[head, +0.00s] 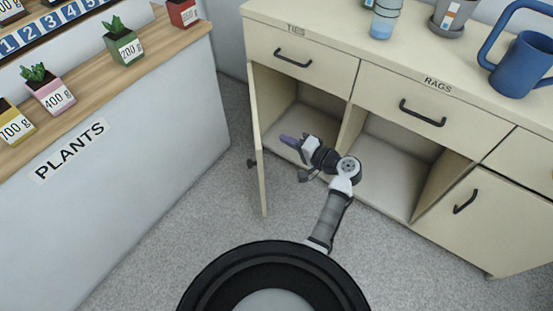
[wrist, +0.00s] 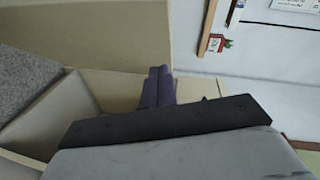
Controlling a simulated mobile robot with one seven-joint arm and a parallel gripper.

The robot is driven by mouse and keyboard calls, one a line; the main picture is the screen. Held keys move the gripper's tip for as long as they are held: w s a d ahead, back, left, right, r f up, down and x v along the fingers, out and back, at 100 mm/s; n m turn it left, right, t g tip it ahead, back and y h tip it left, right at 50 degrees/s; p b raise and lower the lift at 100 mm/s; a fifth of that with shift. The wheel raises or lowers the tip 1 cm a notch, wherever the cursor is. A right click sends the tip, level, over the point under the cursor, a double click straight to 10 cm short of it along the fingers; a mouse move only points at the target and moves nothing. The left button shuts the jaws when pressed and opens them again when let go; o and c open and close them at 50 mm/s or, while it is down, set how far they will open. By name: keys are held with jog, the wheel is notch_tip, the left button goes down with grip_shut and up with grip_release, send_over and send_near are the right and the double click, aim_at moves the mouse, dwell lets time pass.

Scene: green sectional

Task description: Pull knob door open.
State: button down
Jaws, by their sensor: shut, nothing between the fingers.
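In the head view a beige cabinet door (head: 259,140) stands swung out from the left end of the cabinet, seen nearly edge-on. Its dark knob (head: 251,163) is on the left-facing outer side. My gripper (head: 287,140) is to the right of the door, on its inner side, in front of the open left compartment (head: 305,118). A gap shows between gripper and door. The purple fingers are together and empty; the wrist view also shows them close together (wrist: 157,87), with beige panels around them. The knob is not identifiable there.
A middle compartment (head: 390,165) is also open. Drawers labelled TIES (head: 290,60) and RAGS (head: 415,110) are shut above. A blue mug (head: 520,65) stands on top. The white plant counter (head: 150,150) is at left, with grey floor between it and the door.

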jog(key=s+d+f+m+t+y, duration=0.1)
jog(key=s+d+f+m+y, duration=0.1)
jog(key=s+d+f, duration=0.45)
jog(key=w+a+r+p, duration=0.1)
jog(key=w+a, duration=0.2)
jog(key=a, duration=0.8)
jog(key=shift+w+a+r+p, duration=0.15)
jog(key=shift+w+r+p, duration=0.1)
jog(key=shift+w+p, duration=0.15)
jog(key=shift+a+m, duration=0.1)
jog(key=shift+m, duration=0.2)
